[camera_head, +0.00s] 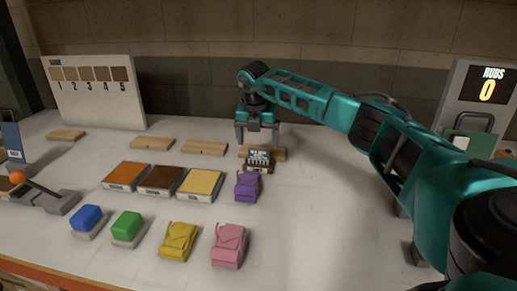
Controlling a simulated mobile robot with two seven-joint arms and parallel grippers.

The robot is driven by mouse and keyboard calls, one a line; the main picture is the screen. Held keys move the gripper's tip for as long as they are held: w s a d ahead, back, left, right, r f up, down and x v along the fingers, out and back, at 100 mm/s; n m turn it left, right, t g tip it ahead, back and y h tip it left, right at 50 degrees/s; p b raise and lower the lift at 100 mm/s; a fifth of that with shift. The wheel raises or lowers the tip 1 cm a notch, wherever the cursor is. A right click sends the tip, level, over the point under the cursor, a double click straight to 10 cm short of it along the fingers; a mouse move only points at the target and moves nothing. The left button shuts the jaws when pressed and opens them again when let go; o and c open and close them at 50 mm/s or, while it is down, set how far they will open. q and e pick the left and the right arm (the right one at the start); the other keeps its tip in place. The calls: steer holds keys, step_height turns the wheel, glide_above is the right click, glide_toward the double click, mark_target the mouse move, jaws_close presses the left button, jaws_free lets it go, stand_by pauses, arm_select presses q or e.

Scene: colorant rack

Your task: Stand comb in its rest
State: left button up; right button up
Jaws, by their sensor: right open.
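My right gripper (257,136) hangs fingers-down at the back middle of the table, open, with nothing seen between its fingers. Just in front of and below it is a small dark piece with a pale, toothed top (258,156), which looks like the comb. It appears upright in a small brown block, which looks like its rest (259,169); at this size I cannot tell how it is seated. A wooden block (278,154) lies behind it, close under the fingers. My left gripper is not in view.
Orange (126,175), brown (162,180) and yellow (200,183) pads lie left of the comb. A purple bundle (247,187) is close in front. Blue and green blocks and yellow and pink bundles stand nearer. A numbered board (95,93) stands back left.

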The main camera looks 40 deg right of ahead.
steer(key=v, duration=0.6)
steer(key=shift+r, duration=0.25)
steer(key=shift+s+a, duration=0.1)
steer(key=shift+a, duration=0.05)
